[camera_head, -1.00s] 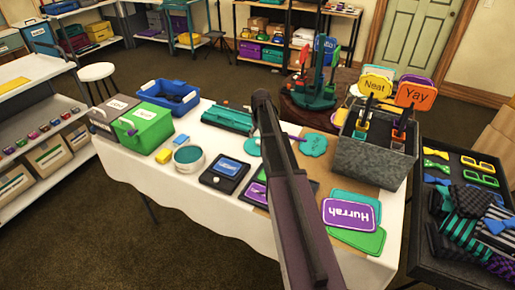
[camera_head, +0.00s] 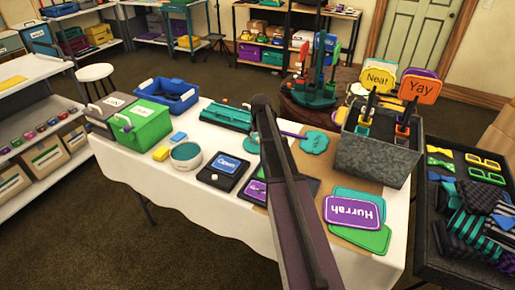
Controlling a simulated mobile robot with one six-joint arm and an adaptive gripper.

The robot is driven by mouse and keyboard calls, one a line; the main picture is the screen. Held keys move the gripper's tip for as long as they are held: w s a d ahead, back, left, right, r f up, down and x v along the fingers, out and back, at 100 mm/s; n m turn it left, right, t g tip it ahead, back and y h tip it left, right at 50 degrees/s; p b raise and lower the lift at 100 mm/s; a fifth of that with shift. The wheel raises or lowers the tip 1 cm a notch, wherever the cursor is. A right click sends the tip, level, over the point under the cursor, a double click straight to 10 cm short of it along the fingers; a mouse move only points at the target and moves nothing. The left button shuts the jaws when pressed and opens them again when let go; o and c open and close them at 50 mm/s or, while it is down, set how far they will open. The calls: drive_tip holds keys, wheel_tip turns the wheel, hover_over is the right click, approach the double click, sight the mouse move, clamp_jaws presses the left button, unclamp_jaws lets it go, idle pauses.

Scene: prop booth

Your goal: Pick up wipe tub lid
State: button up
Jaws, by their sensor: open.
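The wipe tub appears to be the short, round, pale container (camera_head: 186,164) on the left half of the white-covered table. Its round teal top (camera_head: 186,152) appears to be the lid and looks level. A dark link of my arm rises from the bottom edge across the middle of the table, to the right of the tub and apart from it in the picture. My gripper itself cannot be made out, so its place relative to the lid does not show.
A green box (camera_head: 140,122) stands left, a blue bin (camera_head: 168,95) behind, and a black tray (camera_head: 223,171) right. A grey sign crate (camera_head: 375,155) stands at the table's right. White cloth (camera_head: 190,190) is bare in front.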

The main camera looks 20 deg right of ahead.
drive_tip(key=shift+f, duration=0.3)
idle(0.4)
clamp_jaws()
